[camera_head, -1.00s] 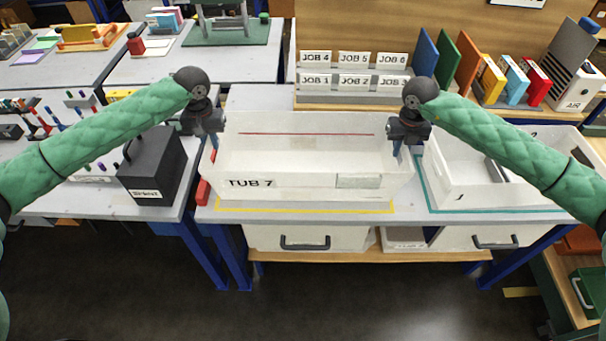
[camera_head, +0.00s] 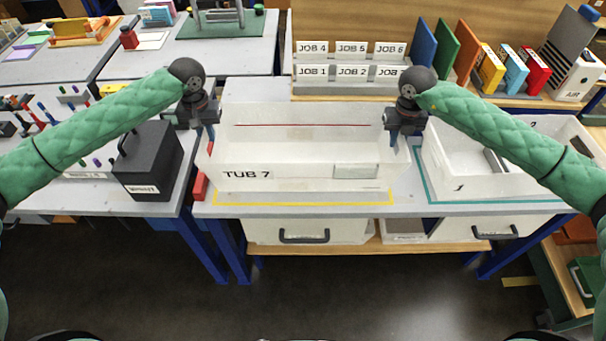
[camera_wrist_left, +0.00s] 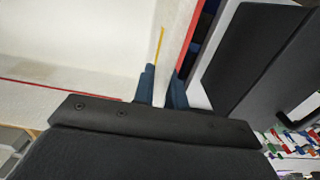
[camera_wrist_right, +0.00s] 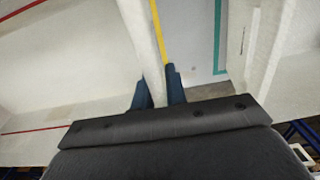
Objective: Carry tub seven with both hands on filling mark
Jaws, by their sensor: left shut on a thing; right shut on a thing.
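Tub seven (camera_head: 300,182) is a white open tub labelled TUB 7, with a red line (camera_head: 290,125) on its inner back wall. It looks empty and level, raised above the table behind the front stretch of a yellow outline (camera_head: 300,204). My left gripper (camera_head: 208,132) is shut on the tub's left wall; its blue fingers (camera_wrist_left: 160,88) show in the left wrist view. My right gripper (camera_head: 397,140) is shut on the right wall, with the wall between the fingers (camera_wrist_right: 158,90) in the right wrist view. No separate filling mark is identifiable.
A second white tub (camera_head: 470,180) stands close on the right inside a teal outline (camera_head: 427,185). A black box (camera_head: 148,165) and a red object (camera_head: 199,186) are on the left. The job card rack (camera_head: 350,85) stands behind.

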